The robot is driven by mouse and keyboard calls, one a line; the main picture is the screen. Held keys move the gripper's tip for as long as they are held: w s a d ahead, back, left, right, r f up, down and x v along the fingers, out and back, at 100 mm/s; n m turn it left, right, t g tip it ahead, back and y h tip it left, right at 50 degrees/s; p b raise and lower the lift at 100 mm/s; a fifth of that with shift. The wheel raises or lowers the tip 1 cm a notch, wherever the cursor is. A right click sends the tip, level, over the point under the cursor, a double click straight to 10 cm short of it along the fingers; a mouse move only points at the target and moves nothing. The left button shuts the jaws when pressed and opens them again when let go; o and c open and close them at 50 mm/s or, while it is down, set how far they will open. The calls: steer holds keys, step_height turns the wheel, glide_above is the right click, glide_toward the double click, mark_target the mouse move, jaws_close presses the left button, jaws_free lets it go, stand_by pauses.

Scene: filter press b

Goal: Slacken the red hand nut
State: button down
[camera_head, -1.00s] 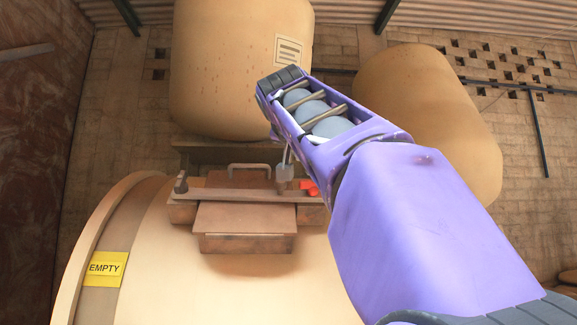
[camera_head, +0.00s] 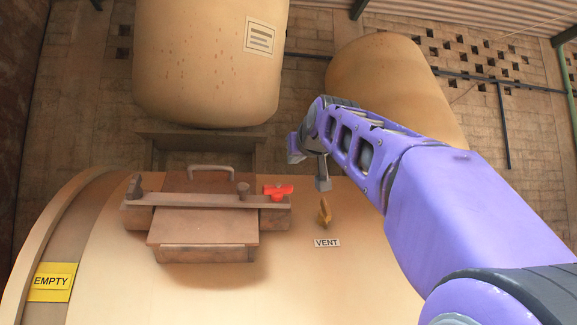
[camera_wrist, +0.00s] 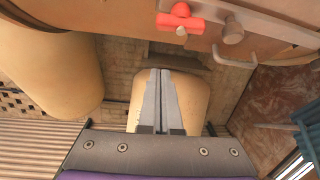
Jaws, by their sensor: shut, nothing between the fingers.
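The red hand nut (camera_head: 278,191) sits at the right end of the clamp bar (camera_head: 190,201) across the brown hatch, on top of the cream vessel. In the wrist view the red hand nut (camera_wrist: 180,19) is at the top, beside a round metal post (camera_wrist: 233,32). My gripper (camera_head: 323,185) hangs to the right of the nut and apart from it, near the brass vent handle. In the wrist view my gripper (camera_wrist: 161,72) has its two grey fingers together with nothing between them. The fingertips do not touch the nut.
A brass vent handle (camera_head: 325,212) stands right of the hatch, above a VENT label (camera_head: 327,243). The hatch has a lifting handle (camera_head: 211,169). A yellow EMPTY sign (camera_head: 52,282) is at left. Large tan tanks (camera_head: 205,70) stand behind.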

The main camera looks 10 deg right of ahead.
mark_target(287, 184)
steer(key=w+p, duration=0.1)
steer(key=w, duration=0.2)
steer(key=w+p, duration=0.1)
steer(key=w, duration=0.2)
steer(key=w+a+p, duration=0.1)
steer(key=w, duration=0.2)
steer(key=shift+w+f+p, duration=0.2)
steer(key=shift+f+p, duration=0.05)
steer(key=shift+p, duration=0.05)
steer(key=shift+w+f, duration=0.15)
steer(key=shift+w, duration=0.15)
steer(key=shift+s+d+f, duration=0.1)
steer(key=shift+s+f, duration=0.1)
steer(key=shift+f, duration=0.15)
steer(key=shift+s+f, duration=0.3)
steer(key=shift+s, duration=0.3)
steer(key=shift+s+d+f+b, duration=0.1)
steer(key=shift+s+f+b, duration=0.15)
steer(key=shift+f, duration=0.2)
steer(key=shift+s+f, duration=0.35)
steer(key=shift+s, duration=0.05)
